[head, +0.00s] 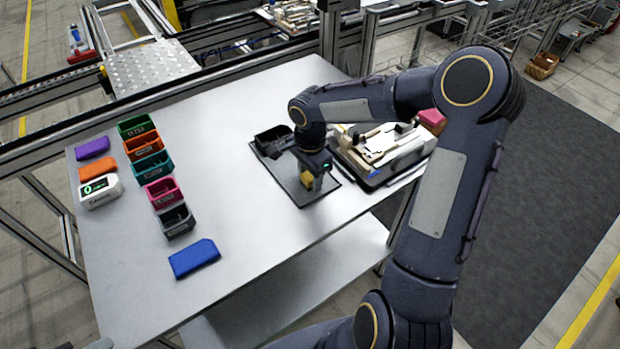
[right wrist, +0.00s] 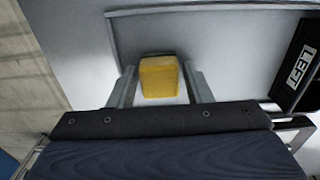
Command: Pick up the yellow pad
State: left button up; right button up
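The yellow pad (head: 307,181) is a small block at the dark tray (head: 322,192) on the table, directly below my right gripper (head: 316,174). In the right wrist view, the yellow pad (right wrist: 160,77) lies between the two fingers of my right gripper (right wrist: 160,80). The fingers stand apart on either side of it, with narrow gaps showing. Contact at the fingertips is hard to see. My left gripper is out of view.
A black bin (head: 272,140) stands on the tray's far end. A white fixture (head: 384,147) stands to the right, with a pink block (head: 432,119) behind it. Several coloured bins, a white device (head: 100,190) and a blue block (head: 194,258) are at left. The middle of the table is clear.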

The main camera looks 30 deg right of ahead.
jog(key=c, duration=0.7)
jog(key=shift+r, duration=0.55)
notch_tip(320, 180, up, 2)
jog(key=shift+s+r, duration=0.15)
jog(key=shift+r, duration=0.1)
jog(key=s+r, duration=0.3)
jog(key=s, duration=0.1)
jog(key=s+d+r+b, duration=0.1)
jog(key=s+r, duration=0.2)
jog(key=s, duration=0.2)
jog(key=s+d+r+b, duration=0.1)
jog(key=s+r, duration=0.2)
jog(key=s, duration=0.1)
jog(key=shift+s+d+r, duration=0.1)
jog(key=shift+s+r, duration=0.1)
jog(key=shift+s, duration=0.1)
